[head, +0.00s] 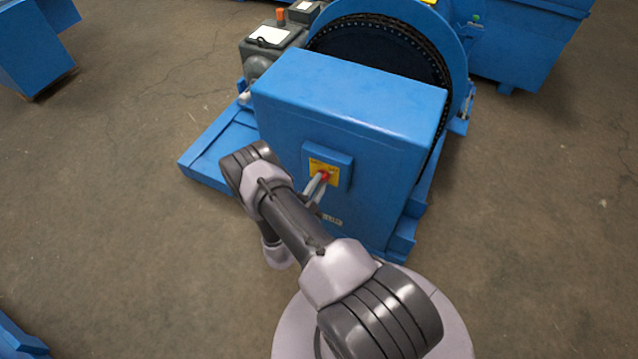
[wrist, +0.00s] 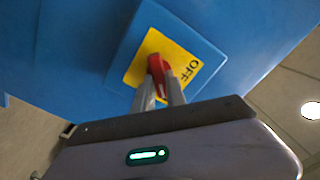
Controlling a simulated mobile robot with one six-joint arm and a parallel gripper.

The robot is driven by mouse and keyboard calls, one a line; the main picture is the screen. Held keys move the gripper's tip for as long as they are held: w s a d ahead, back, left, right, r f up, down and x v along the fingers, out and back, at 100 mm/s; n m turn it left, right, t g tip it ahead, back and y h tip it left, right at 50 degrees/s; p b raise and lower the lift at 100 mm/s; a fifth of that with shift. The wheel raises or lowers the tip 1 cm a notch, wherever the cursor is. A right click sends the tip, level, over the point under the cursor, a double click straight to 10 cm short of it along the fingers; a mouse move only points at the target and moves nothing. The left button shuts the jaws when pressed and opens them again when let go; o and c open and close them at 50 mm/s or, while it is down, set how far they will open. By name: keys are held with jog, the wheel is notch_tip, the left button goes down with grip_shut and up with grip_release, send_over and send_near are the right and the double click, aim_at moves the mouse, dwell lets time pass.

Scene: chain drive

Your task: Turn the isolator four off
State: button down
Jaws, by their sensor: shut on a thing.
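The isolator is a red rotary handle (wrist: 158,68) on a yellow plate (wrist: 186,52) with the letters "OFF" at its right side in the wrist view. The plate sits on a raised blue box on the front of a blue cabinet (head: 345,95). In the head view the yellow plate (head: 318,166) and red handle (head: 325,175) show just beyond my gripper (head: 317,185). In the wrist view my gripper (wrist: 158,82) is shut on the red handle, with a finger on each side. The handle's lower part is hidden between the fingers.
A large chain wheel (head: 385,45) stands behind the cabinet, beside a grey motor unit (head: 270,40). A blue base frame (head: 215,150) juts out at the left. Other blue units (head: 525,40) stand at the back right. The concrete floor (head: 110,210) on the left is clear.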

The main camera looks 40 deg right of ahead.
jog(key=shift+n, duration=0.3)
jog(key=shift+w+a+n+p, duration=0.15)
jog(key=shift+n+p, duration=0.35)
jog(key=shift+n, duration=3.75)
jog(key=shift+w+n+p, duration=0.2)
jog(key=shift+n+p, duration=0.25)
jog(key=shift+n, duration=4.1)
jog(key=c, duration=1.4)
grip_release()
jog(key=shift+o, duration=0.2)
jog(key=shift+a, duration=0.1)
